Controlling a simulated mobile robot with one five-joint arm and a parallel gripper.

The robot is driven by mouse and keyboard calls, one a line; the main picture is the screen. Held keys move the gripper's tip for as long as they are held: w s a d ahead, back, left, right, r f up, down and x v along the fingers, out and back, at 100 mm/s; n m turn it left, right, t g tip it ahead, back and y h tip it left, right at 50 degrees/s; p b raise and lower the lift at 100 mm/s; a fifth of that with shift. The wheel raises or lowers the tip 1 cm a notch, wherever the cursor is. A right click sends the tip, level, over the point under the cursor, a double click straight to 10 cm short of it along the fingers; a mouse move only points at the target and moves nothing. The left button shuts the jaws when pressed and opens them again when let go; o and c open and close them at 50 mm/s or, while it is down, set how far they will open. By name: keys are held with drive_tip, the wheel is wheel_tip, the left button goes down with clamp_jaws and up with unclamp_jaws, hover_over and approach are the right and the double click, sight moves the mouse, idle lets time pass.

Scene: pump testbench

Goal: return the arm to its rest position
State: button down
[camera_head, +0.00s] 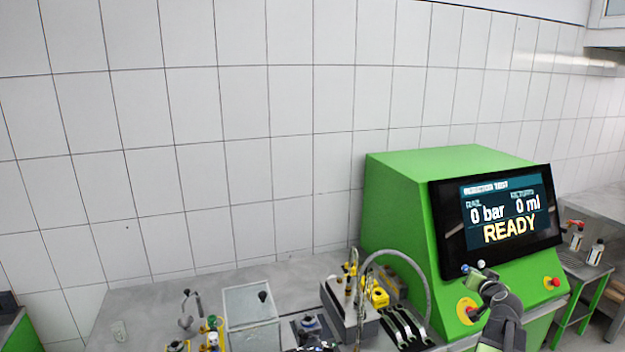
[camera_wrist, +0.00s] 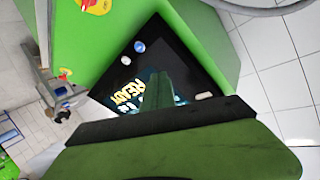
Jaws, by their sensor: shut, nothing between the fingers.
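My gripper (camera_head: 478,274) is at the lower right in the head view, in front of the lower edge of the green test machine (camera_head: 400,190). It is shut and empty. In the wrist view, my green and black gripper fills the bottom. Beyond it is the machine's dark screen (camera_wrist: 190,58), seen tilted. In the head view the screen (camera_head: 450,222) reads 0 bar, 0 ml and READY. A white and a blue button sit at the screen's lower left edge, close to my gripper.
A red button on yellow (camera_head: 466,308) is beside my arm, and another red button (camera_head: 551,282) is to the right. A grey hose (camera_head: 420,270), a clear box (camera_head: 250,305) and pump parts stand on the bench. Two bottles (camera_head: 594,252) are at the far right.

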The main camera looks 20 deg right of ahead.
drive_tip(key=w+a+f+n+g+y, duration=0.2)
drive_tip(key=w+a+f+y, duration=0.15)
drive_tip(key=a, duration=0.85)
drive_tip(key=w+a+f+n+g+y, duration=0.1)
drive_tip(key=w+a+f+n+y, duration=0.2)
drive_tip(key=a, duration=0.9)
drive_tip(key=w+a+f+n+g+y, duration=0.2)
drive_tip(key=w+a+f, duration=0.3)
drive_tip(key=a, duration=0.7)
drive_tip(key=s+a+f+n+g, duration=0.1)
drive_tip(key=s+a+f+g, duration=0.15)
drive_tip(key=a, duration=0.45)
drive_tip(key=s+a+f+n+g, duration=0.1)
drive_tip(key=s+a+g, duration=0.15)
drive_tip(key=a, duration=0.35)
drive_tip(key=s+a+f+n+g, duration=0.1)
drive_tip(key=s+a, duration=0.3)
drive_tip(key=a, duration=0.3)
drive_tip(key=s+a+f+g+h+b, duration=0.1)
drive_tip(key=s+f+b, duration=0.2)
drive_tip(key=f+b, duration=0.7)
drive_tip(key=shift+s+a+f, duration=0.2)
drive_tip(key=shift+a+f, duration=0.1)
drive_tip(key=shift+d, duration=0.1)
